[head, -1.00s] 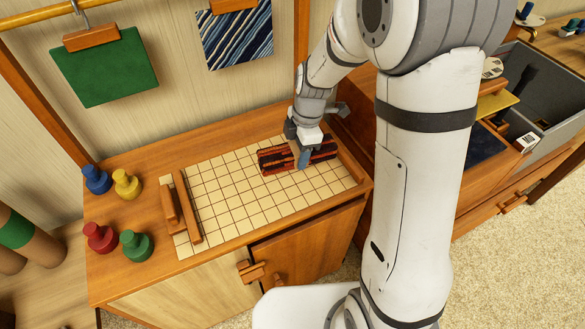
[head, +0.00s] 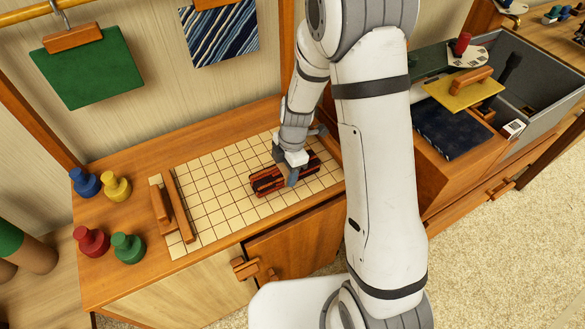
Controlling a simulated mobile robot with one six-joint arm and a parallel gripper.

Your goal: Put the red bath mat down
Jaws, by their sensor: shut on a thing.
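The red bath mat (head: 265,183) shows as a narrow red bundle with black stripes, over the right part of the cream gridded board (head: 220,178). My gripper (head: 291,176) points down and is shut on the middle of the mat, hiding part of it. The mat lies at a slant, its right end farther back. I cannot tell whether its underside touches the board or hangs just above it.
Two wooden bars (head: 179,206) lie at the board's left end. Blue, yellow, red and green (head: 128,247) knobbed pieces stand left of them. The board's middle is clear. At right are a dark blue mat (head: 452,130), a yellow handled board (head: 462,91) and a grey bin (head: 535,85).

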